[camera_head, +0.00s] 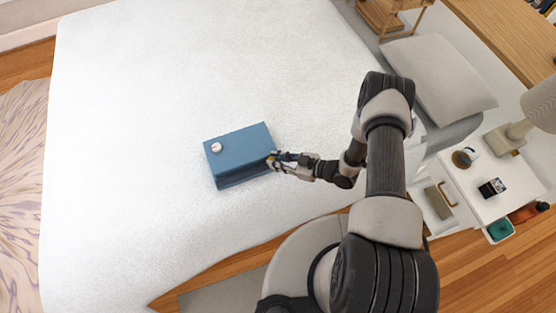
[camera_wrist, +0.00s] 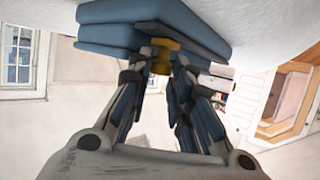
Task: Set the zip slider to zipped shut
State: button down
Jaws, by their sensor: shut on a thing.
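A blue box-like case (camera_head: 238,152) lies on the white bed, with a small round pale thing (camera_head: 216,147) on its top left. My gripper (camera_head: 273,161) is at the case's right end. In the wrist view the case (camera_wrist: 110,28) fills the upper middle, and a yellow zip slider (camera_wrist: 163,56) sits at its edge. My gripper (camera_wrist: 160,68) has its fingers closed around the slider. The fingers hide part of the slider, and the zip's track cannot be made out clearly.
The white bed (camera_head: 130,110) gives wide free room around the case. A grey pillow (camera_head: 438,75) lies at the upper right. A white bedside table (camera_head: 500,170) with a lamp (camera_head: 535,105) and small things stands to the right.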

jog(key=shift+w+d+f+b, duration=0.1)
jog(key=shift+w+d+b, duration=0.05)
jog(key=shift+d+b, duration=0.3)
jog(key=shift+w+d+b, duration=0.15)
jog(key=shift+d+b, duration=0.15)
jog(key=shift+d, duration=0.25)
jog(key=c, duration=1.7)
grip_release()
jog(key=v, duration=1.2)
